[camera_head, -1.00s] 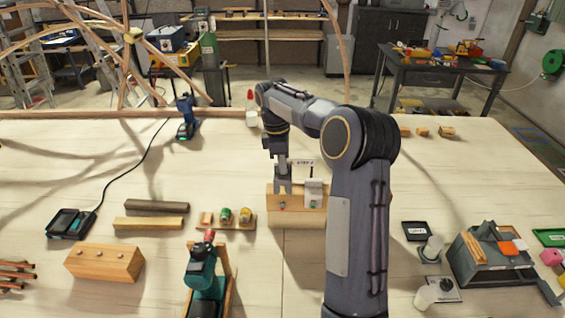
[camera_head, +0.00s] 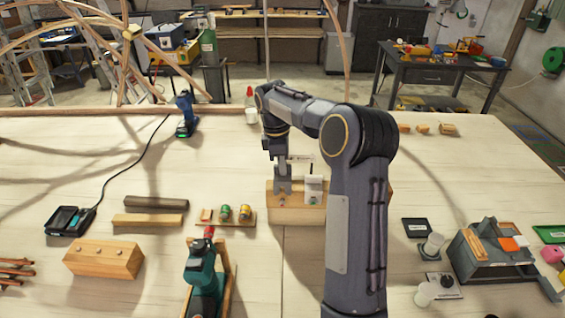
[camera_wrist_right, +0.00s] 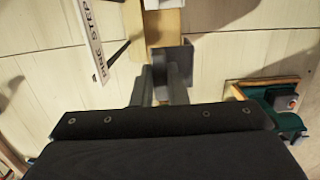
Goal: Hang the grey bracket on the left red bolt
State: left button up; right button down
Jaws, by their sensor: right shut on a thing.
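My right gripper (camera_head: 283,172) is at the left part of a wooden block (camera_head: 297,213) in the middle of the table. It is shut on the dark grey bracket (camera_head: 283,186), which is upright against the block's upper left part. The right wrist view also shows the grey bracket (camera_wrist_right: 174,60) at the tips of the gripper (camera_wrist_right: 161,82). A small bolt end (camera_head: 282,202) shows just below the bracket on the block's face; its red colour cannot be made out. I cannot tell whether the bracket touches the bolt. My left gripper is not in view.
A pale bracket (camera_head: 314,186) is on the block, right of the grey one. A small sign (camera_head: 302,159) stands behind. A teal tool (camera_head: 205,272) on a wooden stand is at the front left. My right arm hides the block's right part. The table's back middle is mostly clear.

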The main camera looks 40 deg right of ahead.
aim_at(283, 177)
jog(key=shift+f, duration=0.6)
jog(key=shift+f+b, duration=0.65)
jog(key=shift+f, duration=0.4)
dwell(0.5)
jog(key=shift+f+b, duration=0.5)
jog(key=shift+f, duration=0.3)
jog(key=c, duration=1.4)
grip_release()
jog(key=shift+o, duration=0.2)
notch_tip(283, 177, up, 3)
jog(key=p, duration=0.2)
jog(key=shift+s+a+p, duration=0.1)
jog(key=shift+p, duration=0.25)
jog(key=shift+r, duration=2.3)
